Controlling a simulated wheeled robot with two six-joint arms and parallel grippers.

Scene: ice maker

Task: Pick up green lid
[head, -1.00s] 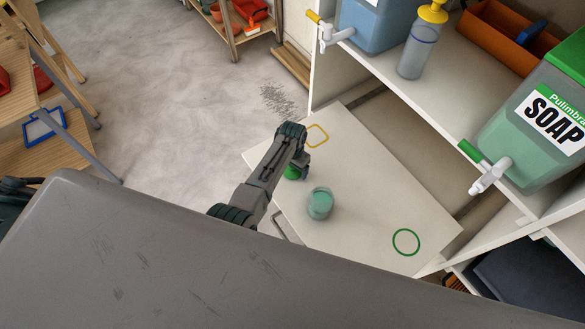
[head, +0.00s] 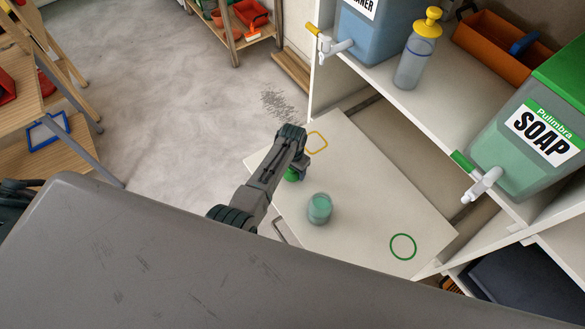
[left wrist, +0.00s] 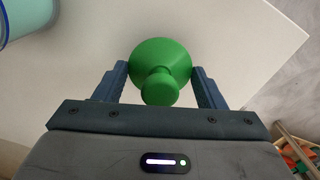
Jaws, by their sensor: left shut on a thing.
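The green lid (left wrist: 160,68) is a cone-like piece with a round knob, between the two fingers of my left gripper (left wrist: 160,85) in the left wrist view. The gripper is shut on it, with a finger at each side. In the head view the green lid (head: 291,175) shows only in part under my left gripper (head: 300,170), over the white board near its left edge. I cannot tell whether the lid still touches the board. My right gripper is not in view.
A teal container (head: 319,209) stands on the white board (head: 350,180), close to the lid.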

